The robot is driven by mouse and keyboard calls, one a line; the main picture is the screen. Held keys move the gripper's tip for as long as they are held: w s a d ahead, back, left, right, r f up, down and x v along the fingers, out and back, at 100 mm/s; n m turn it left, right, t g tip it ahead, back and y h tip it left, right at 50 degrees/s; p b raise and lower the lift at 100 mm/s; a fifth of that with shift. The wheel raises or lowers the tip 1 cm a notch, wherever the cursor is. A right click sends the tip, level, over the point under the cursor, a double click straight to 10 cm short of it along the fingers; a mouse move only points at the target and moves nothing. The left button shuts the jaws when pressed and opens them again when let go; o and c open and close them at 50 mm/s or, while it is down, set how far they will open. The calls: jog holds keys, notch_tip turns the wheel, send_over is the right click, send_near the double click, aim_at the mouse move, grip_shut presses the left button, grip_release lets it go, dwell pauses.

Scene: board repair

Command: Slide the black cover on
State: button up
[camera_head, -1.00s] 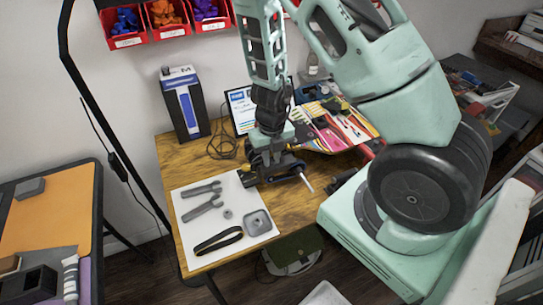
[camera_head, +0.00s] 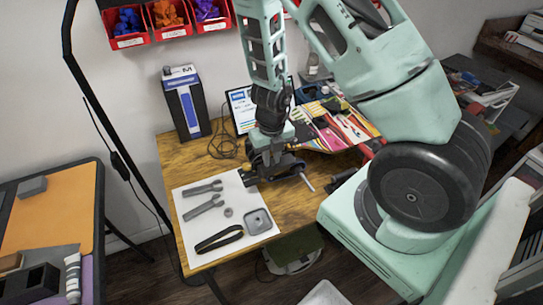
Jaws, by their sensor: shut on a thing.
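My gripper (camera_head: 262,172) is low over the wooden table (camera_head: 300,211), at the right edge of a white sheet. It is shut on a dark thing, which I take to be the black cover (camera_head: 250,178); the arm and fingers hide most of it. A dark assembly with a thin pale rod (camera_head: 307,183) lies just right of the gripper on the bare wood. I cannot tell whether the cover touches this assembly.
The white sheet (camera_head: 188,232) holds two grey wrench-like tools (camera_head: 205,206), a black loop (camera_head: 219,239) and a grey square part (camera_head: 258,221). A dark box (camera_head: 184,103) stands at the back left. Bare wood lies in front.

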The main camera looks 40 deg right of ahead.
jog(key=shift+d+r, duration=0.1)
jog(key=shift+d, duration=0.1)
jog(key=shift+f+b, duration=0.3)
jog(key=shift+f, duration=0.05)
jog(key=shift+s+f, duration=0.1)
jog(key=shift+f, duration=0.1)
jog(key=shift+s, duration=0.1)
jog(key=shift+r, duration=0.15)
dwell(1.2)
